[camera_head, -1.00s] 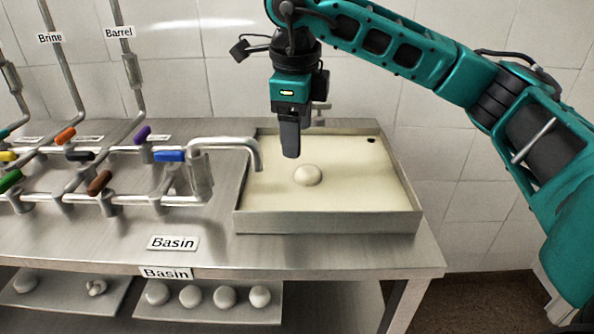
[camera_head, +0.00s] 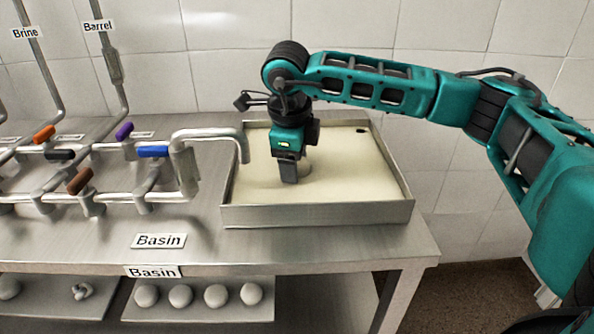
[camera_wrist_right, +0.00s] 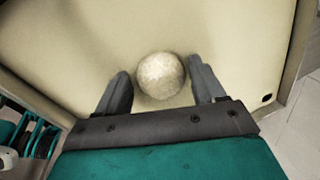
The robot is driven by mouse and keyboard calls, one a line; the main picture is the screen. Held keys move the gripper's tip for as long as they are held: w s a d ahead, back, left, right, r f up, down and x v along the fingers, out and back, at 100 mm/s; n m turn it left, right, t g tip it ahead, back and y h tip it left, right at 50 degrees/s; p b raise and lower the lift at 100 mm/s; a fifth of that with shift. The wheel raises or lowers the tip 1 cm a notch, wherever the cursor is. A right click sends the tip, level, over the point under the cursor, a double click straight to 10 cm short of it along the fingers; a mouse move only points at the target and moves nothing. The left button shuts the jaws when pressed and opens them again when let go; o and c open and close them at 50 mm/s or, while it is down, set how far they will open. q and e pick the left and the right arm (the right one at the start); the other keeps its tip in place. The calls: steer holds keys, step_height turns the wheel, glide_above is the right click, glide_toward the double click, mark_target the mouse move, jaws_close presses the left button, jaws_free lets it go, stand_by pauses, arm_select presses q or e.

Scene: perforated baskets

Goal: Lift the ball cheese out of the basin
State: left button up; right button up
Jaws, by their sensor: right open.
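The ball cheese (camera_wrist_right: 161,76) is pale and round and sits in the cream-coloured liquid of the basin. In the head view it (camera_head: 304,171) is mostly hidden behind my right gripper (camera_head: 289,178). The basin (camera_head: 318,215) is a shallow rectangular metal tray on the bench. My right gripper points down over the basin. In the right wrist view its two fingers (camera_wrist_right: 160,88) are open, one on each side of the ball, with a gap visible on both sides. My left gripper is in neither view.
A curved metal spout (camera_head: 213,135) reaches over the basin's left rim. Pipes with coloured valve handles (camera_head: 153,151) stand left of the basin. Several pale balls (camera_head: 216,295) lie on a lower shelf. A tiled wall (camera_head: 225,72) stands behind.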

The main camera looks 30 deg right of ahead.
steer(key=shift+f, duration=0.35)
steer(key=c, duration=0.9)
steer(key=shift+r, duration=0.1)
steer(key=shift+c, duration=0.2)
steer(key=shift+r, duration=0.1)
